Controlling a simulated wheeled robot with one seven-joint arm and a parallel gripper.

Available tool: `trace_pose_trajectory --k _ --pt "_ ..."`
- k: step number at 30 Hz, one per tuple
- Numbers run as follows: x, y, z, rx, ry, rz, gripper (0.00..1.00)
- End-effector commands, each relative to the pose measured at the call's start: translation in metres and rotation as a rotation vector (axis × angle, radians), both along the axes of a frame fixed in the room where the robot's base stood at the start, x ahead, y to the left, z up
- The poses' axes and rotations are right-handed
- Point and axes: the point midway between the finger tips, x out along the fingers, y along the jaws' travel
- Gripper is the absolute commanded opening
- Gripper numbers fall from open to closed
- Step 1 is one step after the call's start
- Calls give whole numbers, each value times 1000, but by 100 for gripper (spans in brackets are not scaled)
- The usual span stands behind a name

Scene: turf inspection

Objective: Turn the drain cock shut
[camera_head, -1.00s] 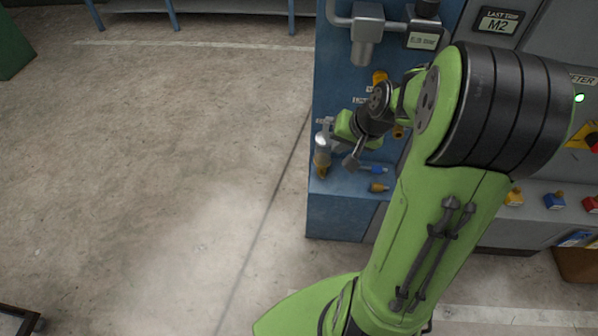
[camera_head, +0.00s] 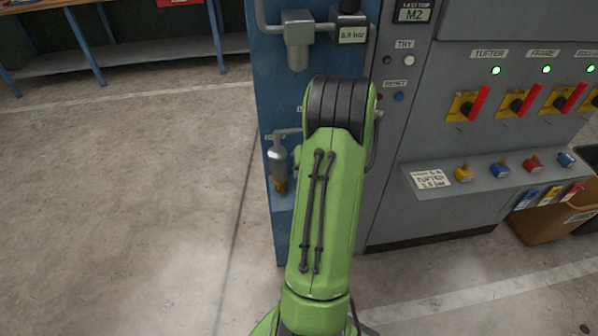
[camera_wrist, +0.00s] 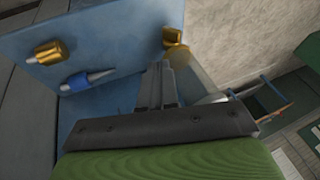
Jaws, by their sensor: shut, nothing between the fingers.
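A filter bowl (camera_head: 277,160) hangs from a pipe on the left side of the blue cabinet in the head view. A brass-coloured piece (camera_head: 280,184) at its bottom looks like the drain cock. In the wrist view a brass fitting (camera_wrist: 176,50), likely the same cock, lies just beyond my fingertips, slightly right. My gripper (camera_wrist: 164,68) is shut and empty. Whether it touches the fitting I cannot tell. In the head view my arm hides the gripper. The cock's handle angle is not clear.
A brass plug (camera_wrist: 50,52) and a blue-collared plug (camera_wrist: 86,80) lie on the blue surface (camera_wrist: 115,40) left of my fingers. A grey panel (camera_head: 440,130) with red-handled switches stands right of the blue cabinet (camera_head: 262,90). The floor (camera_head: 120,200) at left is open.

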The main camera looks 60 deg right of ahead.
Motion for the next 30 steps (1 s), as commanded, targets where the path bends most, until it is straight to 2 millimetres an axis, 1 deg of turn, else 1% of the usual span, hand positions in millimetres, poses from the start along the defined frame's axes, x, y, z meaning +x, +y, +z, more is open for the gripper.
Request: trace_pose_trajectory --k 1,5,10,15,30 --pt "5 0 -14 1 1 2 0" --pt "18 0 -40 3 1 2 0" --pt "36 15 -55 0 -1 2 0" --pt "42 20 -60 -1 -1 0 0" --pt "44 22 -59 -19 23 1 0"
